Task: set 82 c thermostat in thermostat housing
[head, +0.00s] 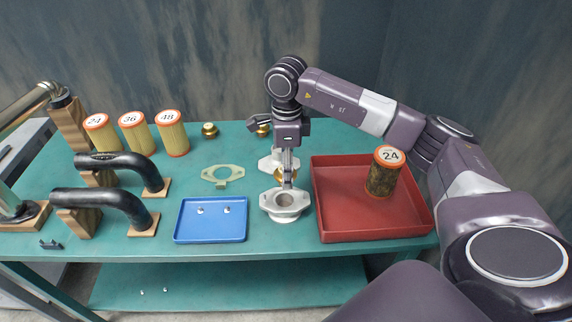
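The thermostat housing (270,209), a pale grey flanged casting with a round opening, stands on the green bench between the blue and red trays. My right gripper (287,180) points down just behind and above its opening. It appears shut on a brass thermostat (280,176), which is partly hidden by the fingers and sits apart from the opening. Two more brass thermostats stand at the back, one at the left (209,130) and one beside my wrist (263,131). No temperature marking is readable on any of them. My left gripper is not in view.
Another grey casting (266,163) lies behind the gripper. A gasket (217,174) lies left. A blue tray (211,238) holds small bolts; a red tray (375,237) holds a dirty filter (382,178). Black hoses (110,198) and clean filters (137,133) stand left.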

